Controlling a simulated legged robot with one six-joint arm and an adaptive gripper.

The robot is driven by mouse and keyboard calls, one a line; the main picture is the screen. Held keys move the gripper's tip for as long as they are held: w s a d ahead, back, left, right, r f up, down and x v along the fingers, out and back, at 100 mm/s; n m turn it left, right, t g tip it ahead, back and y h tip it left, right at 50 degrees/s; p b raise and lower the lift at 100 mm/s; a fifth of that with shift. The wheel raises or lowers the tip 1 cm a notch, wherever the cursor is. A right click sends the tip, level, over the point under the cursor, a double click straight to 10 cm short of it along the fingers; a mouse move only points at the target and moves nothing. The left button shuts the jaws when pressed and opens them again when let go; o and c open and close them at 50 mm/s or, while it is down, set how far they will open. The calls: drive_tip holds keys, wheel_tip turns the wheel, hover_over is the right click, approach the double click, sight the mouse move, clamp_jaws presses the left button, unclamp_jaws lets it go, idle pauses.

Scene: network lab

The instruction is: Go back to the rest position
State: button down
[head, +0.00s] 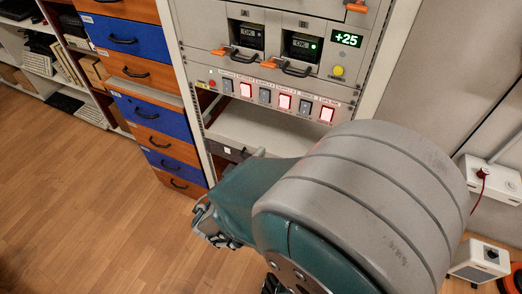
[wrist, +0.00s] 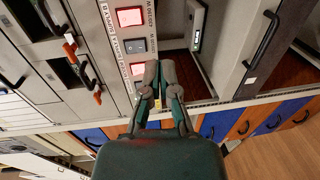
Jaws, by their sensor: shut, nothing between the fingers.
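My gripper (wrist: 159,75) shows in the wrist view, its two dark fingers together and empty. They are seen against the rack front, near the lit switches; I cannot tell how far off. In the head view my teal and grey arm crosses the lower right, in front of the equipment rack (head: 365,95). The fingertips are hard to make out there. The switch row (head: 264,96) on the rack has several switches, some lit red. A lit switch also shows in the wrist view (wrist: 130,17).
Two modules with orange latches sit above the switches, beside a green "+25" display (head: 346,39). An open bay (head: 262,132) lies below. A blue and orange drawer cabinet (head: 150,118) stands left. The wooden floor (head: 80,220) at left is clear.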

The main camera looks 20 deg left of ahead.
drive_tip(key=d+r+m+g+h, duration=0.2)
drive_tip(key=d+m+g+h, duration=0.2)
drive_tip(key=d, duration=0.7)
drive_tip(key=d+r+m+g+h, duration=0.25)
drive_tip(key=d+m+g, duration=0.25)
drive_tip(key=d, duration=0.6)
drive_tip(key=s+d+r+m+g+y, duration=0.2)
drive_tip(key=s+d+r+m+y, duration=0.3)
drive_tip(key=s, duration=0.5)
drive_tip(key=d+m+y, duration=0.2)
drive_tip(key=m+y, duration=0.1)
drive_tip(key=shift+d+r, duration=0.15)
drive_tip(key=shift+d, duration=0.2)
idle(3.1)
